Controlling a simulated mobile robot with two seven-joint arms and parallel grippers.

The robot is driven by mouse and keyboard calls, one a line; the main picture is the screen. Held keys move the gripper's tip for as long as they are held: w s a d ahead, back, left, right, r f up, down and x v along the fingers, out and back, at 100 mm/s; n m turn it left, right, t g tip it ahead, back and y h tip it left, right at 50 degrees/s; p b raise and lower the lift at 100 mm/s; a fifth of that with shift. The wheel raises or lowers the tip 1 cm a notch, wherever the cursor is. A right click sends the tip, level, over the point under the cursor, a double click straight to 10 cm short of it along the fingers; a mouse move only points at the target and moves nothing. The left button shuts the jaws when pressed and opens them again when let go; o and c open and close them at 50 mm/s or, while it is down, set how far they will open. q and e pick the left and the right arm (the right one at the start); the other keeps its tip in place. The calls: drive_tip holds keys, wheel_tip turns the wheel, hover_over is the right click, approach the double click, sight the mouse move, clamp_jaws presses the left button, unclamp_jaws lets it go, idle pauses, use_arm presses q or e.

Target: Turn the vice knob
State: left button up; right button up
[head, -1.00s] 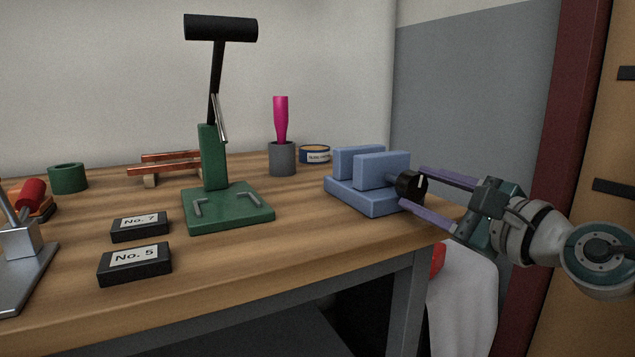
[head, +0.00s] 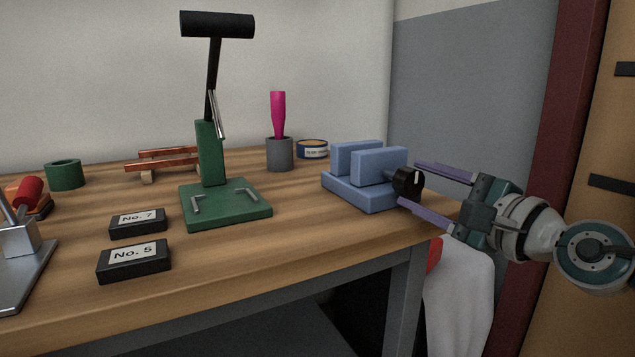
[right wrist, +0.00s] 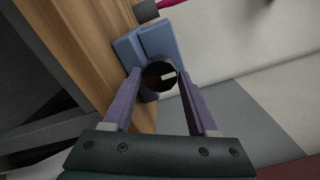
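The blue vice (head: 365,178) stands on the right end of the workbench, its two jaws upright. Its black knob (head: 407,182), with a white mark, faces right. My right gripper (head: 419,182) is open, with one purple finger on the far side of the knob and one on the near side. In the right wrist view the knob (right wrist: 159,76) lies between the fingertips (right wrist: 160,82), with a gap visible at the left finger; contact at the right finger is unclear. The vice (right wrist: 157,42) also shows there. My left gripper is not in view.
The wooden bench top (head: 310,230) ends near the vice. A green press (head: 225,205) stands left of it, with a grey cup (head: 279,153) and a round tin (head: 313,149) behind. Black boxes lie in front. A white cloth (head: 460,300) hangs below the bench's right end.

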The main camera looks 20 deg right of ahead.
drive_tip(key=o, duration=0.3)
drive_tip(key=shift+o, duration=0.2)
drive_tip(key=shift+s, duration=0.15)
drive_tip(key=shift+s, duration=0.3)
drive_tip(key=s+p, duration=0.3)
drive_tip(key=s, duration=0.6)
drive_tip(key=shift+d, duration=0.4)
